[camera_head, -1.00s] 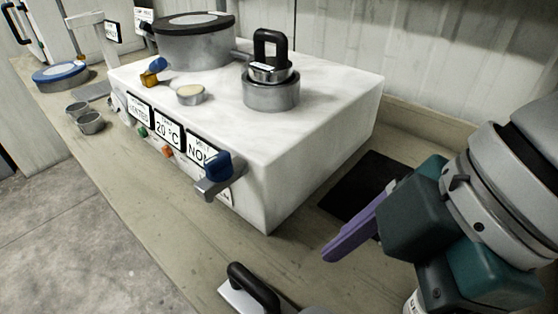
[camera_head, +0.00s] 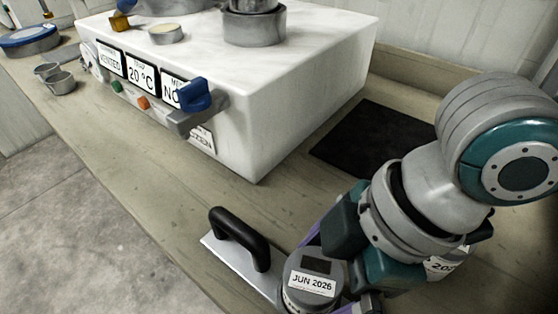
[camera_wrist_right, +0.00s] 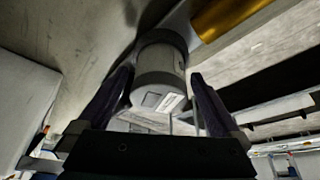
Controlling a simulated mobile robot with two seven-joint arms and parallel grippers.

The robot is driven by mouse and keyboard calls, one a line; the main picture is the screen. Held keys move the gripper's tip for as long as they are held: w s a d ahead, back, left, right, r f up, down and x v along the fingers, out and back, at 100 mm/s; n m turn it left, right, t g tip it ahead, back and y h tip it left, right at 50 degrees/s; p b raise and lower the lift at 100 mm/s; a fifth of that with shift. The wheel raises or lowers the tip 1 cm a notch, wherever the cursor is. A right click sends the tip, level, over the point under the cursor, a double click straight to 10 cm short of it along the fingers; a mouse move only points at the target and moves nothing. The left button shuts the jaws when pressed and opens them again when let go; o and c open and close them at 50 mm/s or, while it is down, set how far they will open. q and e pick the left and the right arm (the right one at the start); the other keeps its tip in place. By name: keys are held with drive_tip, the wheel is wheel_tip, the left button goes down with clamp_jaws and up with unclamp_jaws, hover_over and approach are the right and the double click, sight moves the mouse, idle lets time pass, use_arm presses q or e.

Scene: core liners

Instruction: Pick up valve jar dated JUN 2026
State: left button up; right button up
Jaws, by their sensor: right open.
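The grey valve jar labelled JUN 2026 (camera_head: 312,262) stands on the bench at the bottom of the head view, its lower part cut off by the frame edge. My right gripper (camera_head: 325,272) is open, with its purple fingers on either side of this jar. In the right wrist view the jar (camera_wrist_right: 160,68) lies between the two spread fingers (camera_wrist_right: 158,95), and I cannot tell whether either finger touches it. A second labelled jar (camera_head: 440,267) shows partly behind my right arm, its date mostly hidden. My left gripper is not in view.
A flat metal plate with a black handle (camera_head: 240,240) lies just left of the jar. A large white box (camera_head: 300,95) with labels and a blue-handled lever (camera_head: 196,97) stands behind. A black mat (camera_head: 372,140) lies right of it. The bench front is at left.

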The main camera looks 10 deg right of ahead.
drive_tip(key=shift+a+f, duration=0.1)
drive_tip(key=shift+f, duration=0.15)
drive_tip(key=c, duration=1.3)
drive_tip(key=shift+c, duration=0.5)
drive_tip(key=shift+r, duration=0.2)
